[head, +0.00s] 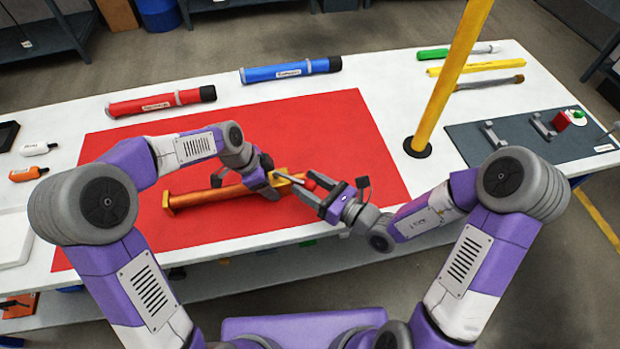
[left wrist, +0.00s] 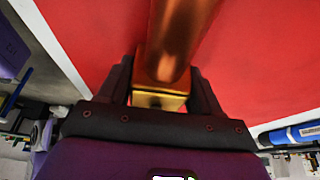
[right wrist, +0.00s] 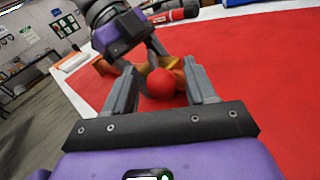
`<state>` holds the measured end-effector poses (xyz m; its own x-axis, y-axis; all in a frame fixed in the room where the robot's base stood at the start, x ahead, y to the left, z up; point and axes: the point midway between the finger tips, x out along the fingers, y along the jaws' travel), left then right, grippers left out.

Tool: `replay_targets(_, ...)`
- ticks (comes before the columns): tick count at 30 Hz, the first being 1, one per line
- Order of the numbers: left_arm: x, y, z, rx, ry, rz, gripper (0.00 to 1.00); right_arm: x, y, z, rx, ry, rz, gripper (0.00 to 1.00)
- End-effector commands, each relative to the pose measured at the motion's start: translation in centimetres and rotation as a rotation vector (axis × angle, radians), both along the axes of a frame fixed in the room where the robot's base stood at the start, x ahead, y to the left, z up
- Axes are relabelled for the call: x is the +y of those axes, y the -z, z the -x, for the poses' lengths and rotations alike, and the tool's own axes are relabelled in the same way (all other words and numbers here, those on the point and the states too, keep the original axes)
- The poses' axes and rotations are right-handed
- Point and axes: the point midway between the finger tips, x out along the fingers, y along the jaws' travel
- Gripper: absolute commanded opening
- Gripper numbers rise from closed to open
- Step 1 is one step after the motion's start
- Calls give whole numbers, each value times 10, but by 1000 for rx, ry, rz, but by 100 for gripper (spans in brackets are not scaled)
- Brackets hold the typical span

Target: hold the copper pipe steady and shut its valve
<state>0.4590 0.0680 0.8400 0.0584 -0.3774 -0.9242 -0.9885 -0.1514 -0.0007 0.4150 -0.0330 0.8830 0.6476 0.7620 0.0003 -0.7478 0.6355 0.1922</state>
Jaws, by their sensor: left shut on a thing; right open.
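The copper pipe (head: 212,195) lies across the red mat (head: 330,135), its far-left end flanged. My left gripper (head: 270,180) is shut on the pipe near its right, brass-coloured end; the left wrist view shows the pipe (left wrist: 182,45) between the fingers. The valve's red ball knob (head: 309,184) sits at the end of a lever by that brass end. My right gripper (head: 318,190) is open at the knob. In the right wrist view the knob (right wrist: 161,84) is between the open fingers, with a visible gap to the right finger.
A red tube (head: 160,102) and a blue tube (head: 290,70) lie behind the mat. A yellow post (head: 447,80) stands right of the mat. A dark board (head: 500,140) with brackets and a red block lies at the right. The mat's back is clear.

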Motion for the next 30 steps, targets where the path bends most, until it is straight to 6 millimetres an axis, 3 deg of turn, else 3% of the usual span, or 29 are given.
replay_targets(5,-1,0,0,0,0,2,4,0,-17,0,-5,-1,2,56)
replay_targets(18,-1,-1,0,0,-1,2,4,0,-83,0,-7,-1,1,56)
replay_targets(30,-1,-1,0,0,-1,2,4,1,-100,1,-2,-3,-1,56)
